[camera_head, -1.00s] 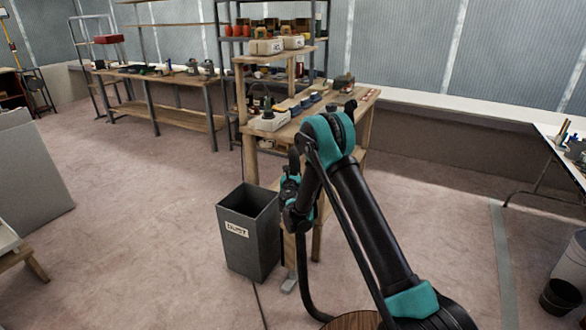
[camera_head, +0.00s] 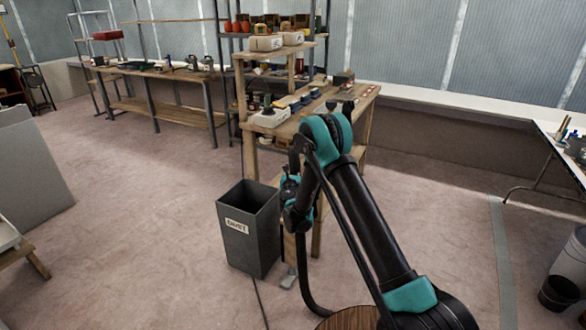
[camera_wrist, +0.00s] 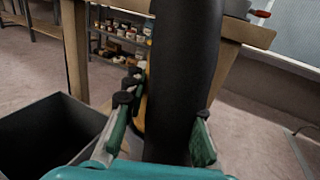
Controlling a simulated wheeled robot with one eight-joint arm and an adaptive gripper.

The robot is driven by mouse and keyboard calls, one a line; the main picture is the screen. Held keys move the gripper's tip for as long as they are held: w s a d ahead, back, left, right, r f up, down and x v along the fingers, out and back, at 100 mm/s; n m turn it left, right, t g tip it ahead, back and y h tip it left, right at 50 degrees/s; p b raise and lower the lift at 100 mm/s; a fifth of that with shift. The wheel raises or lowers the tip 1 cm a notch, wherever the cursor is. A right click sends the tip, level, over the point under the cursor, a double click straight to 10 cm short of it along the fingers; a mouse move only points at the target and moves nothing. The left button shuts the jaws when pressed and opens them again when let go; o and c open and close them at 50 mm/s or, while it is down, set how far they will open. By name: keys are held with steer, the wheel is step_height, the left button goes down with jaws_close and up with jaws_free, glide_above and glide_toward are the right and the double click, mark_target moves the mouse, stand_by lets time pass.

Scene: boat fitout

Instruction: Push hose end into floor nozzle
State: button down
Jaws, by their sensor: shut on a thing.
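The hose (camera_wrist: 184,75) is a thick black tube that fills the middle of the wrist view. My gripper (camera_wrist: 160,135) is shut on it, with one finger on each side. In the head view my gripper (camera_head: 291,208) is beside the workbench, above and right of the dust bin, and partly hidden by my arm. A black hose length (camera_head: 303,262) hangs below it toward the floor. A small pale grey piece (camera_head: 289,277) lies on the floor by the bench leg; it may be the floor nozzle, but I cannot tell. The hose end and any joint are not clearly visible.
A grey open dust bin (camera_head: 248,230) stands just left of my gripper. The wooden workbench (camera_head: 345,105) with tools is behind it. A round wooden top (camera_head: 350,319) is at the bottom edge. The floor (camera_head: 130,220) left of the bin is clear.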

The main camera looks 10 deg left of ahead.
steer(key=shift+f, duration=0.15)
steer(key=c, duration=1.2)
jaws_free()
steer(key=shift+o, duration=0.2)
